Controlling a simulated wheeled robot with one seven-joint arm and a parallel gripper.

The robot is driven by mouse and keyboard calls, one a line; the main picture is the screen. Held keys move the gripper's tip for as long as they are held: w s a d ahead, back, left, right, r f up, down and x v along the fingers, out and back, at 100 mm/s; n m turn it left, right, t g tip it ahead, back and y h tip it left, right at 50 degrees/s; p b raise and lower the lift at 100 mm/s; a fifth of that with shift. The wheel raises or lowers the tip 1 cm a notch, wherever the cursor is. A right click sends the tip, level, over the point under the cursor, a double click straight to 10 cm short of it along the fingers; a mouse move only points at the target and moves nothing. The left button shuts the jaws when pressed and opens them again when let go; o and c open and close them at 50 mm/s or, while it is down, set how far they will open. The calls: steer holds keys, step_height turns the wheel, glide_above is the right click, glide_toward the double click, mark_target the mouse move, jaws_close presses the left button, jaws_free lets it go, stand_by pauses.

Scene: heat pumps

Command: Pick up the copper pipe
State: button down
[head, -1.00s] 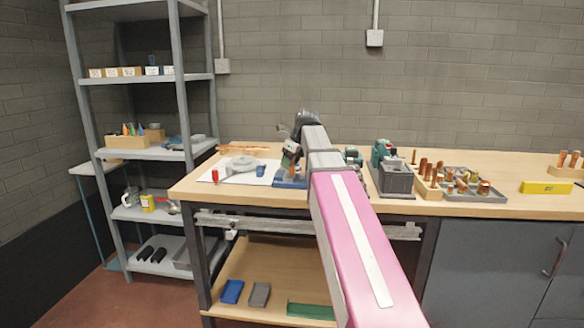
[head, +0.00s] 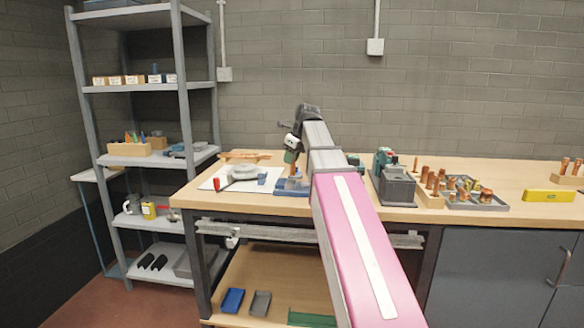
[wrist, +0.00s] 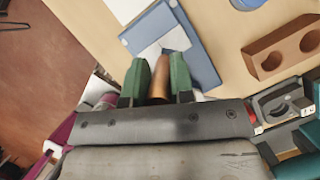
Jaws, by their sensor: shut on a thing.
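In the wrist view my gripper (wrist: 160,78) has two green fingers closed on a copper pipe (wrist: 160,82), a short orange-brown cylinder between them. Below the fingertips is a blue tray or block (wrist: 196,52) with a grey part at its middle. I cannot tell whether the pipe touches it. In the head view my gripper (head: 290,157) is above the blue block (head: 291,187) on the bench. My arm hides part of the bench, and the held pipe is hard to make out there.
The wooden bench (head: 510,180) bears a white sheet (head: 212,183), a grey machine (head: 397,188), a tray of copper fittings (head: 485,205) and a yellow level (head: 548,195). A wooden block with holes (wrist: 290,50) is close by at right in the wrist view. A grey shelf (head: 200,152) stands left.

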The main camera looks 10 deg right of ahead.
steer(key=s+a+r, duration=0.6)
steer(key=s+a, duration=0.1)
steer(key=s, duration=0.1)
steer(key=shift+s+a+r, duration=0.2)
steer(key=shift+a, duration=0.1)
